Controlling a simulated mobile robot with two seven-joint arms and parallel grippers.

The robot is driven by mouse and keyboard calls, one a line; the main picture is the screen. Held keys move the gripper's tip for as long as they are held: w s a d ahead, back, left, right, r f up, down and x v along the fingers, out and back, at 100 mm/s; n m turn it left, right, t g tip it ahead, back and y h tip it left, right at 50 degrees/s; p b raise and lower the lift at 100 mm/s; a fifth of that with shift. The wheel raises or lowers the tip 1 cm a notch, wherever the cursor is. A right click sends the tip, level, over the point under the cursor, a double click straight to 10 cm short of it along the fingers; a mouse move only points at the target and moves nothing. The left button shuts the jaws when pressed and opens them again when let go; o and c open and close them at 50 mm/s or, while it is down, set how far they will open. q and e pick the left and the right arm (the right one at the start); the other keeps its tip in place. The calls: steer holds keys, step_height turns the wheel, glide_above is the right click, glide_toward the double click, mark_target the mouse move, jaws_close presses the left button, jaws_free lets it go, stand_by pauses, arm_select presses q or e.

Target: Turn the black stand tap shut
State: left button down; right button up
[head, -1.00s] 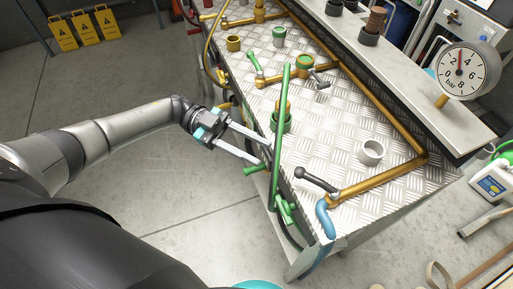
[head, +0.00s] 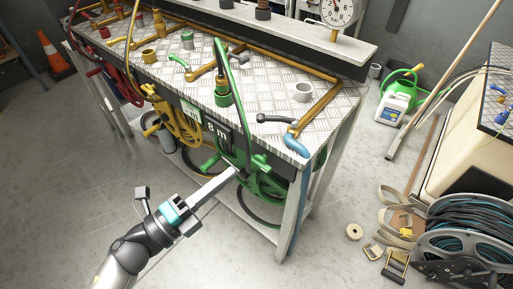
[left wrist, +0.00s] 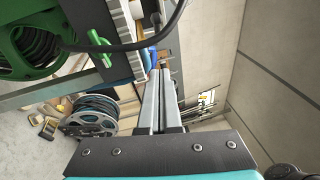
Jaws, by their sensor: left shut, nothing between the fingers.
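A black tap lever (head: 276,119) lies over the near right corner of the checker-plate bench top. It joins a brass pipe (head: 318,101), and a light blue hose (head: 297,145) bends down over the bench edge beside it. My left gripper (head: 238,173) is shut and empty. It is below and left of the black lever, apart from it, with its tips in front of the green hose reel (head: 262,180). In the left wrist view its two fingers (left wrist: 161,76) lie together. My right gripper is not in view.
A green upright pipe (head: 221,73) and green crank handle (head: 211,162) stand near my left gripper. A yellow hose reel (head: 180,120) hangs farther left. A grey collar (head: 303,92) stands behind the lever.

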arm_select(q)
glide_toward(277, 120)
steer(key=w+d, duration=0.2)
steer(key=d, duration=0.2)
steer(key=shift+w+a+r, duration=0.1)
steer(key=shift+w, duration=0.4)
steer(key=shift+w+a+r, duration=0.1)
steer(key=shift+w, duration=0.4)
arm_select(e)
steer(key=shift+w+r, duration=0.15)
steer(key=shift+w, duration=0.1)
arm_select(q)
steer(key=shift+a, duration=0.15)
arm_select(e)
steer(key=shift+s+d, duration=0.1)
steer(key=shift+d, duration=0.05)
